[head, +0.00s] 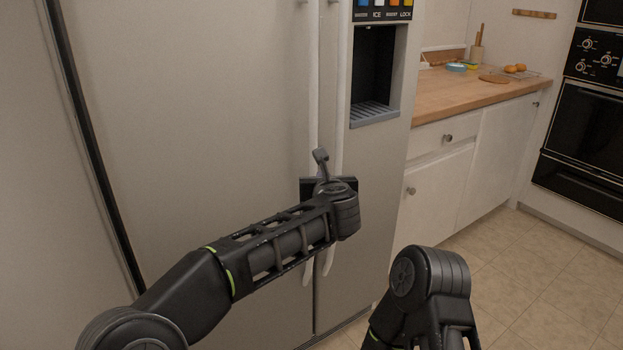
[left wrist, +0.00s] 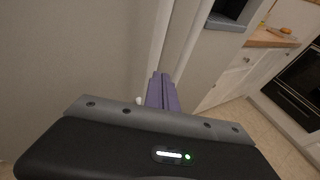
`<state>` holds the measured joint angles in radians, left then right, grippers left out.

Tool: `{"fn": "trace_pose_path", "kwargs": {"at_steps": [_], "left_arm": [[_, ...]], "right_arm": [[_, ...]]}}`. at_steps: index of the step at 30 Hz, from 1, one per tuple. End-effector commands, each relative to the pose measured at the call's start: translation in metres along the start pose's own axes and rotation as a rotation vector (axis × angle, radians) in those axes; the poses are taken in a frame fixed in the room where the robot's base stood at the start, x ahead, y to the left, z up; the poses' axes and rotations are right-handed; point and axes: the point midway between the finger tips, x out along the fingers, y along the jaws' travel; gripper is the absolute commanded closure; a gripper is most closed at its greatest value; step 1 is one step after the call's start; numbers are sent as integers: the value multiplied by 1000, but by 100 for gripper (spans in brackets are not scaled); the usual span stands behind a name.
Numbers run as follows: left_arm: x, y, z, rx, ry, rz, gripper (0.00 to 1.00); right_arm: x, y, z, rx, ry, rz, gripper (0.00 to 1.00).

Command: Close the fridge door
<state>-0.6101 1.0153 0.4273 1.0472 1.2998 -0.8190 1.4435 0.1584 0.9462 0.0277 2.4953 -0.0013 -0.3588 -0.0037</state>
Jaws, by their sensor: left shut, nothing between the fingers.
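The fridge is a large beige two-door unit. Its wide left door (head: 200,110) and its narrower right door (head: 382,165) meet at a vertical seam, and they look nearly flush; I cannot tell if a small gap remains. A pale upright handle (head: 314,80) runs along the left door's edge, with another beside it on the right door. My left gripper (head: 320,157) is in front of the handles, partly hidden by its own wrist. In the left wrist view its purple fingers (left wrist: 162,93) are together and empty, close to the doors; contact is unclear. My right gripper is out of view.
A water and ice dispenser (head: 374,75) is set into the right door. To the right are a wooden counter (head: 450,95), white cabinets (head: 490,140) and a black wall oven (head: 590,125). The tiled floor (head: 530,260) at right is clear.

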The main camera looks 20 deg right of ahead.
Motion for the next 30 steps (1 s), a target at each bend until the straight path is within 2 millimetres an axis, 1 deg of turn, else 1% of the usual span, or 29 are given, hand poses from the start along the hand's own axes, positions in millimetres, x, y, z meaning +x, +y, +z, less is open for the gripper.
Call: {"fn": "trace_pose_path", "kwargs": {"at_steps": [1,3,7,10,23,26,29,30], "left_arm": [[-8,-4,0,1,-1,-1,100],[-16,-9,1,0,0,0,100],[-26,-14,1,0,1,0,100],[-28,-15,1,-1,1,1,100],[-27,-15,0,2,2,1,100],[-23,-10,-6,39,3,4,100],[-11,3,-25,151,8,11,100],[-4,12,-38,223,12,14,100]], "right_arm": [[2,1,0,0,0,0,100],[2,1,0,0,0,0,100],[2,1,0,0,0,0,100],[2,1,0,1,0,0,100],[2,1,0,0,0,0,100],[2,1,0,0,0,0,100],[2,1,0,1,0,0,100],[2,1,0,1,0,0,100]]}}
